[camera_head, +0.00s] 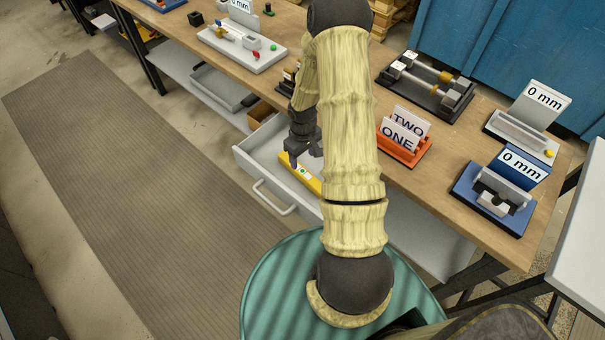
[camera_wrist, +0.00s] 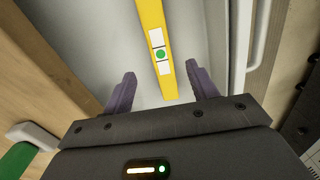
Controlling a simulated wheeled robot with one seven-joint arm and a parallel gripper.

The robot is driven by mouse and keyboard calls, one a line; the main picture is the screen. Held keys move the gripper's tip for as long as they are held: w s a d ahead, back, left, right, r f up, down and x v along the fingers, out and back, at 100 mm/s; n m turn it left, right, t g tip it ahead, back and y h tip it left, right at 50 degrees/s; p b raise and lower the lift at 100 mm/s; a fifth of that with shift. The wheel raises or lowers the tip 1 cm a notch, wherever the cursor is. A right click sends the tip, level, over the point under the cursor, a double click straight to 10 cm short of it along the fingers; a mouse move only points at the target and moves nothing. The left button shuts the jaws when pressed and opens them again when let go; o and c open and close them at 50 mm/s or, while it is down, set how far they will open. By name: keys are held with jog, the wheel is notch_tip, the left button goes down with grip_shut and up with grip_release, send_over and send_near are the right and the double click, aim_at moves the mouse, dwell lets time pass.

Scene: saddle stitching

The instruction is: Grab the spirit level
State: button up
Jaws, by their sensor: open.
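The spirit level is a long yellow bar with white labels and a green dot, lying in an open white drawer. It shows in the head view (camera_head: 303,172) and in the wrist view (camera_wrist: 156,35). My gripper (camera_head: 305,158) reaches down over the drawer, close to the level. In the wrist view my gripper (camera_wrist: 160,88) has its two dark fingers apart, with the level's near end between them. The fingers do not visibly touch it. My arm hides part of the level and drawer in the head view.
The drawer (camera_head: 258,178) is pulled out below the wooden workbench (camera_head: 420,180). An orange holder (camera_head: 405,150) with "ONE" and "TWO" cards and a blue "0 mm" fixture (camera_head: 490,200) stand on the bench. A striped mat (camera_head: 130,200) covers floor at left.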

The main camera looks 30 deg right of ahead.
aim_at(302, 171)
jog(key=shift+f, duration=2.05)
jog(key=shift+f, duration=0.1)
jog(key=shift+w+f+p, duration=0.1)
jog(key=shift+f+p, duration=0.4)
jog(key=shift+f, duration=2.05)
jog(key=c, duration=1.2)
